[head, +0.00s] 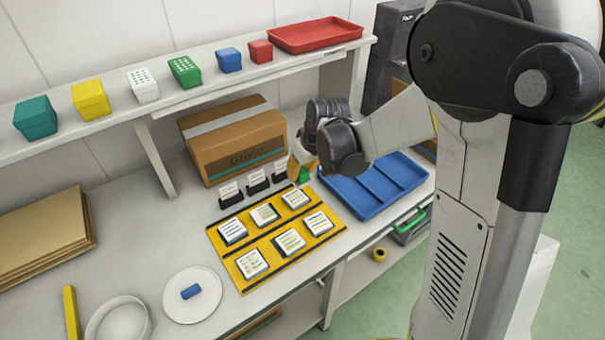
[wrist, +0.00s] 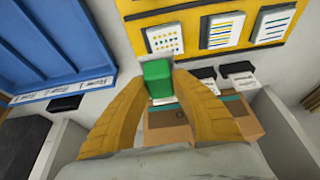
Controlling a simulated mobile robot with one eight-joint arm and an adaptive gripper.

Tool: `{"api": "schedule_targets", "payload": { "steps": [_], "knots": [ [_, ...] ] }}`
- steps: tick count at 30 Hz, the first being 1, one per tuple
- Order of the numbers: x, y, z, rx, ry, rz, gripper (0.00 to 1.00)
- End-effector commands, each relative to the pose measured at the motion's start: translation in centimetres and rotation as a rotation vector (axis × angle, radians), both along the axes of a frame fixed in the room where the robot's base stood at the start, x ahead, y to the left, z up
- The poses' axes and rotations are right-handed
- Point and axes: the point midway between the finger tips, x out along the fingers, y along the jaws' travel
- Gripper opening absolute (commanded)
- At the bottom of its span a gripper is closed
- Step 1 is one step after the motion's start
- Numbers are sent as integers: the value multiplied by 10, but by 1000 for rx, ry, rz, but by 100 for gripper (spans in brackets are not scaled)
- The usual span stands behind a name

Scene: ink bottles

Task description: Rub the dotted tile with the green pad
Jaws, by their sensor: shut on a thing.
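My gripper (head: 302,160) is shut on the green pad (wrist: 158,80). The pad also shows in the head view (head: 304,175), hanging at the back right of the yellow board (head: 238,280). In the wrist view, a white tile with small coloured dots (wrist: 164,39) lies at the board's end nearest the blue tray, just beyond the pad. It seems to be the back right tile (head: 295,198) in the head view, where its marks are too small to read. The pad appears apart from it. The front left tile (head: 252,263) also looks speckled.
Other tiles, some lined (wrist: 222,30), share the board. Black card stands (head: 257,182) line its back edge, before a cardboard box (head: 230,140). A blue tray (head: 372,185) is on the right. A white plate (head: 192,310) with a blue piece stands front left.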

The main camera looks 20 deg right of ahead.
Motion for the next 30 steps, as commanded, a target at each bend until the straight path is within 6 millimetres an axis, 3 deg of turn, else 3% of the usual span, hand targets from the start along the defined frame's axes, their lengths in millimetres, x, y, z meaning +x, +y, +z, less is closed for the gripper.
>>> {"api": "schedule_targets", "payload": {
  "steps": [9, 30],
  "knots": [
    [5, 3, 25, 0, 0, -2, 0],
    [0, 6, 25, 0, 0, -2, 0]
  ]
}}
